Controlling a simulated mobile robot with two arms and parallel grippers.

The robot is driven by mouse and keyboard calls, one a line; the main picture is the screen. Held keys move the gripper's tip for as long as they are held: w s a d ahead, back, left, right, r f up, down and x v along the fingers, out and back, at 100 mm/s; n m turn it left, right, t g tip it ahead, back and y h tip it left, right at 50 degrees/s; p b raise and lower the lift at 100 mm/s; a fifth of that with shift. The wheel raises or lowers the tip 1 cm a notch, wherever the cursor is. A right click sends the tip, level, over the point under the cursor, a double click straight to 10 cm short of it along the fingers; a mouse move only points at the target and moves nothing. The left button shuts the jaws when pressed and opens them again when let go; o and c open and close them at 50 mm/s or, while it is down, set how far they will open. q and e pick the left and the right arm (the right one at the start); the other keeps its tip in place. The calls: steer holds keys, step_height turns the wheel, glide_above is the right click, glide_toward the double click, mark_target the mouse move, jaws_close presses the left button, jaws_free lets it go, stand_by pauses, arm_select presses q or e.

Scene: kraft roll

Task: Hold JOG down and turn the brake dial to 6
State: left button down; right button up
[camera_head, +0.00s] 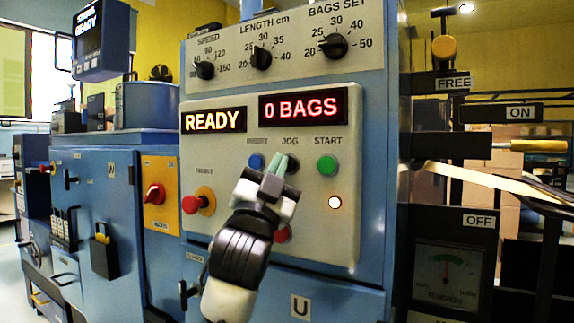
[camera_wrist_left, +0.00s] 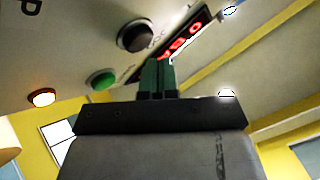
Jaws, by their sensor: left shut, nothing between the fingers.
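The black JOG button (camera_head: 293,166) sits on the grey control panel (camera_head: 345,225), between a blue button (camera_head: 256,161) and the green START button (camera_head: 328,164). My left gripper (camera_head: 278,163) is shut and empty, its green fingertips in front of JOG and partly covering it. In the left wrist view the shut fingers (camera_wrist_left: 157,76) show beside the black JOG button (camera_wrist_left: 134,36) and the green button (camera_wrist_left: 103,79). I cannot tell whether they touch or press JOG. The displays read READY (camera_head: 213,121) and 0 BAGS (camera_head: 302,106). I cannot make out the brake dial. My right gripper is not in view.
SPEED (camera_head: 205,70), LENGTH (camera_head: 262,57) and BAGS SET (camera_head: 333,45) knobs are above the displays. A red mushroom button (camera_head: 194,204) is at left. A tension gauge (camera_head: 447,268), a yellow-handled lever (camera_head: 538,146) and a paper strip (camera_head: 500,179) are at right.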

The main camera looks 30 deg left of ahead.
arm_select(q)
steer(key=shift+w, duration=0.2)
steer(key=shift+w, duration=0.25)
